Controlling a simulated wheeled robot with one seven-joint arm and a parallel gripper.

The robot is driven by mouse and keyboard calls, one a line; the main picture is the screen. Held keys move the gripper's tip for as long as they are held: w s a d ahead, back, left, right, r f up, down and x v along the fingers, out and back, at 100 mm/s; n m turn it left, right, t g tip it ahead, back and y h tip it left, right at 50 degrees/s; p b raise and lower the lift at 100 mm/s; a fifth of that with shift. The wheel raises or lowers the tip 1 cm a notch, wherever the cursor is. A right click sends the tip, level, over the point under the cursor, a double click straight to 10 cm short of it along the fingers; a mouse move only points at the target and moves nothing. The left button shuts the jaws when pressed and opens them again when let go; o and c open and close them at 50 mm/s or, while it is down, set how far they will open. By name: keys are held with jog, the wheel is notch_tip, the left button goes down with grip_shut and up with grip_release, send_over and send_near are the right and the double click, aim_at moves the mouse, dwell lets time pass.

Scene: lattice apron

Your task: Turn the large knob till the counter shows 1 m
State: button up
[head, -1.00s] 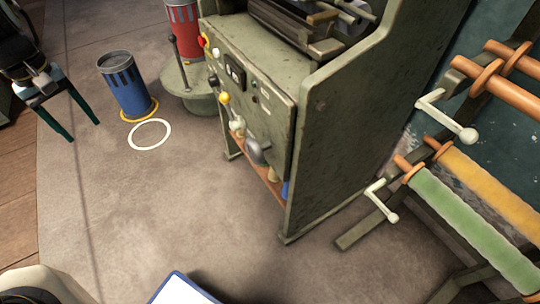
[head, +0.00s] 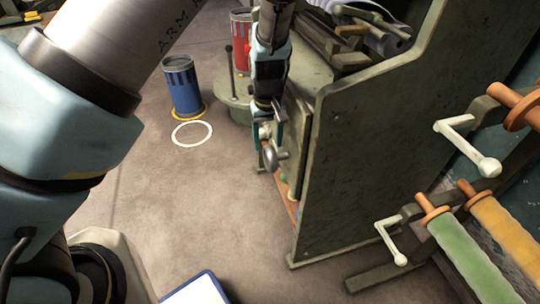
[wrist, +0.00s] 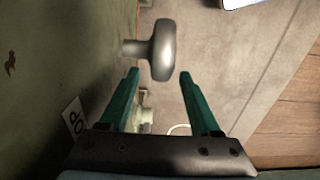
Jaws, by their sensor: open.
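The large knob is a grey rounded knob (wrist: 165,50) on a short stem, standing out from the green panel at the left of the wrist view. It also shows in the head view (head: 271,158), low on the machine's front. My gripper (wrist: 159,72) is open, its two teal fingers pointing toward the knob. In the wrist view the knob lies just beyond the fingertips, roughly in line with the gap; I cannot tell whether they touch. In the head view my arm hides most of the front panel, and no counter reading can be made out.
The green machine cabinet (head: 370,150) stands right of my gripper. A blue bin (head: 183,88) and a white floor ring (head: 192,134) lie to the left. Rollers with white cranks (head: 470,155) are at the right. The floor in front is open.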

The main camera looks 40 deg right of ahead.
jog(key=shift+f, duration=2.8)
jog(key=shift+c, duration=0.3)
grip_shut()
